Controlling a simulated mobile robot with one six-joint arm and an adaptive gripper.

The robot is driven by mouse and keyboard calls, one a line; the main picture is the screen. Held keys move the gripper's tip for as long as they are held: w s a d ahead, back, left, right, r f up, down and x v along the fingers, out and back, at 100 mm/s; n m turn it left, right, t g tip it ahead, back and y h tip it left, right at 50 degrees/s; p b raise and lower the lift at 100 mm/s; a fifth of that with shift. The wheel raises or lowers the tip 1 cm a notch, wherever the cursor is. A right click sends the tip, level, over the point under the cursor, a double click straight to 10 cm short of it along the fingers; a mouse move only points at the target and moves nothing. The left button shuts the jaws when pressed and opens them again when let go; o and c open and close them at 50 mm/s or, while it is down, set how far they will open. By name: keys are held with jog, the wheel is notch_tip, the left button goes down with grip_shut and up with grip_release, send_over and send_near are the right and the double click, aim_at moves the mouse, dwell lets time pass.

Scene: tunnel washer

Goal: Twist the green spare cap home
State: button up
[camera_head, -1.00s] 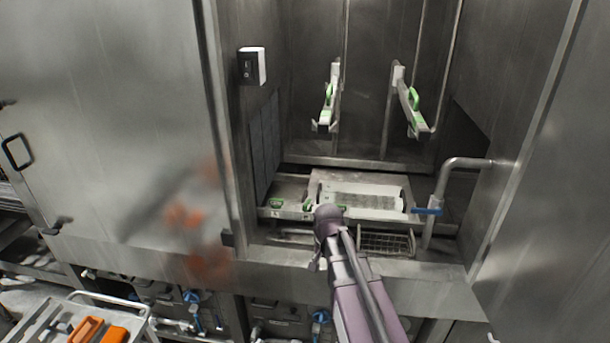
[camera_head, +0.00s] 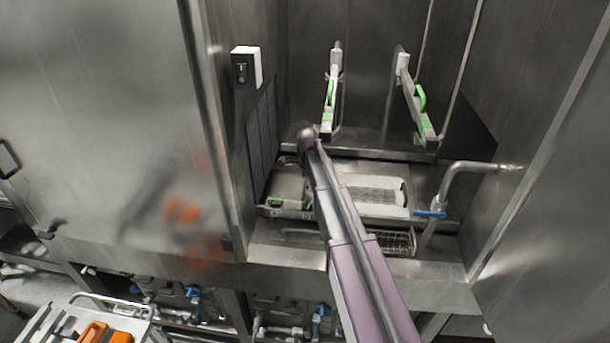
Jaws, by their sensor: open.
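Several green parts show, and I cannot tell which is the spare cap. The left wash arm (camera_head: 330,95) has a green part near its lower end (camera_head: 327,118). The right wash arm (camera_head: 410,90) has a green handle (camera_head: 420,97) and a green piece near its lower end (camera_head: 427,130). A small green piece (camera_head: 275,202) lies at the left front of the tray ledge, and another green bit shows beside my arm. My arm reaches up from the bottom into the chamber, its dark rounded joint in front of the back ledge. I cannot make out my gripper's fingers.
A white tray (camera_head: 375,195) and a wire basket (camera_head: 400,242) sit right of my arm. A pipe with a blue handle (camera_head: 430,213) stands at the right. A switch box (camera_head: 246,68) is on the left wall. A cart with orange items (camera_head: 92,332) stands lower left.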

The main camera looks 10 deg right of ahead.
aim_at(308, 202)
jog(key=shift+w+r, duration=0.2)
jog(key=shift+w, duration=0.3)
jog(key=shift+m, duration=0.3)
jog(key=shift+f+n, duration=0.1)
jog(key=shift+n, duration=0.3)
jog(key=n, duration=0.2)
jog(key=f+n+b, duration=0.1)
jog(key=n, duration=0.1)
jog(key=n+b, duration=0.1)
jog(key=n, duration=0.1)
jog(key=shift+f, duration=0.4)
jog(key=n, duration=0.2)
jog(key=f+n+b, duration=0.1)
jog(key=shift+n, duration=0.4)
jog(key=n, duration=0.2)
jog(key=f+n+b, duration=0.1)
jog(key=n, duration=0.1)
jog(key=shift+f+n, duration=0.3)
notch_tip(308, 202, down, 6)
jog(key=b, duration=0.6)
jog(key=shift+r, duration=0.25)
